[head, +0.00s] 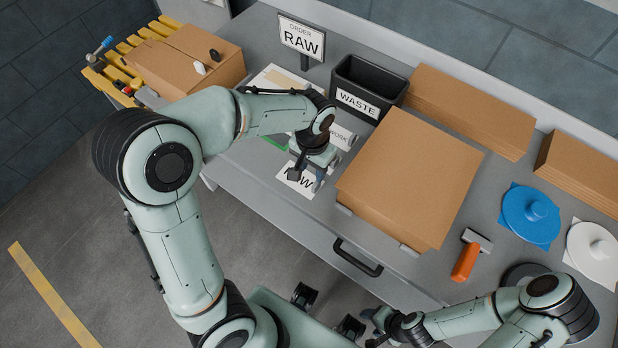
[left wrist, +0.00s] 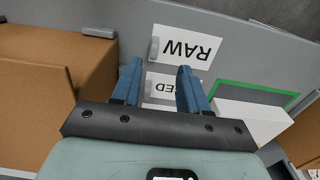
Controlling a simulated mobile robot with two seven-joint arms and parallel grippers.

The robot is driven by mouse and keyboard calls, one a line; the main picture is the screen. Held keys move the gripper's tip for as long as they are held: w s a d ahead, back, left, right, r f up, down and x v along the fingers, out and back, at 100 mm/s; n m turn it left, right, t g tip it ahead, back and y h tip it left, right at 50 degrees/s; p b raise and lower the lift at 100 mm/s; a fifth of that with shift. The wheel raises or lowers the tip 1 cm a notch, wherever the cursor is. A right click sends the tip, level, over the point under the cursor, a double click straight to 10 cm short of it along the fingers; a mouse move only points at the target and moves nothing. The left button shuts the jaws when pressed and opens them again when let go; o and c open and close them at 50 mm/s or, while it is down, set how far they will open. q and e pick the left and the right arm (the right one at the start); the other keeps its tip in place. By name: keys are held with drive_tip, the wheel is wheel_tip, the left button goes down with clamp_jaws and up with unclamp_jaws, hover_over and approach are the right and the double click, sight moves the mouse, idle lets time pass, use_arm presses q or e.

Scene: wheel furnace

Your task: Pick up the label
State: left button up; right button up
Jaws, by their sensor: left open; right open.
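A white label reading RAW (head: 294,182) lies flat on the grey table near its front edge. In the left wrist view the RAW label (left wrist: 190,47) is upside down, just beyond my left fingertips, with a small grey tab at one side. A second white label, its visible letters ending in ED (left wrist: 160,90), shows between my fingers, partly hidden by the gripper. My left gripper (head: 306,179) is open and empty, pointing down over the labels; it also shows in the left wrist view (left wrist: 159,70). My right gripper (head: 376,328) is open, away from the labels, in front of the table.
A large cardboard box (head: 412,175) stands right of the labels. A black WASTE bin (head: 368,89) and an ORDER RAW sign (head: 301,38) are behind. An orange-handled tool (head: 466,262) and a blue disc (head: 530,217) lie at right. A drawer handle (head: 357,258) projects in front.

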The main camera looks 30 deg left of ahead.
sight(316, 184)
use_arm(q)
wheel_tip(316, 184, down, 4)
drive_tip(key=f, duration=0.3)
drive_tip(key=w+d+f, duration=0.1)
drive_tip(key=f, duration=0.1)
drive_tip(key=shift+f, duration=0.25)
clamp_jaws()
